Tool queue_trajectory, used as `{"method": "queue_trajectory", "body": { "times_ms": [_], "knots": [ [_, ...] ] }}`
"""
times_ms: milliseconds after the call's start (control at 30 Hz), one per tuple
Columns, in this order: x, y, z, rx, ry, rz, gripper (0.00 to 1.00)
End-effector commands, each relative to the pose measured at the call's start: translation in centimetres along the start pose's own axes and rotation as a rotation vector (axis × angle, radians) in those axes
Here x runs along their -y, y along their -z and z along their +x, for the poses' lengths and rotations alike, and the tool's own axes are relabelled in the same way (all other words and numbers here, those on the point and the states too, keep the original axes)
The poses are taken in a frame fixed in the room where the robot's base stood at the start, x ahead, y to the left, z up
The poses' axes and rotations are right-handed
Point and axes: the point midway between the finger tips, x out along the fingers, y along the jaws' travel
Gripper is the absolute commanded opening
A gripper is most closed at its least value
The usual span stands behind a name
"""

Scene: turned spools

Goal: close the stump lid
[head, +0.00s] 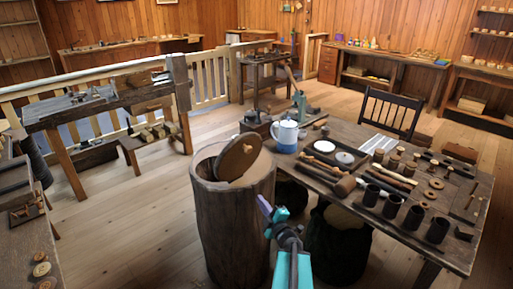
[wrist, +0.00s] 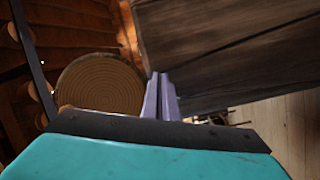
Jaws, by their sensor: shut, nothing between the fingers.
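The stump (head: 236,235) is a tall, upright, hollow-looking log standing left of the table. The stump's pale rim shows at left. My gripper (head: 264,204) is in front of the stump's right side, below the lid's height in the picture; I cannot tell whether it touches the stump. In the wrist view its purple fingers (wrist: 160,98) are together and empty. A ringed round wooden face (wrist: 100,85) shows left of them; I cannot tell what it belongs to.
The table (head: 442,250) right of the stump bears a blue-and-white pot (head: 286,134), a mallet (head: 345,186), dark cups (head: 413,217) and other tools. A dark sack-like thing (head: 338,250) stands under its front edge. Open wooden floor (head: 130,235) lies left of the stump.

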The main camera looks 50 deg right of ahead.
Motion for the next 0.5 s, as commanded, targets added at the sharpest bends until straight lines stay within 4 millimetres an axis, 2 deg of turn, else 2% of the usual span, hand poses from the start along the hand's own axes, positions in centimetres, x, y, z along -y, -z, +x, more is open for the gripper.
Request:
{"method": "queue_trajectory", "body": {
  "times_ms": [33,200,300,500],
  "knots": [
    [-3.0,0.4,-0.7,-0.031,-0.023,-0.036,0.0],
    [-9.3,1.6,-3.2,-0.152,-0.081,-0.153,0.0],
    [-12.6,2.4,-5.0,-0.222,-0.107,-0.22,0.0],
    [-17.1,3.7,-8.6,-0.341,-0.138,-0.329,0.0]
  ]
}}
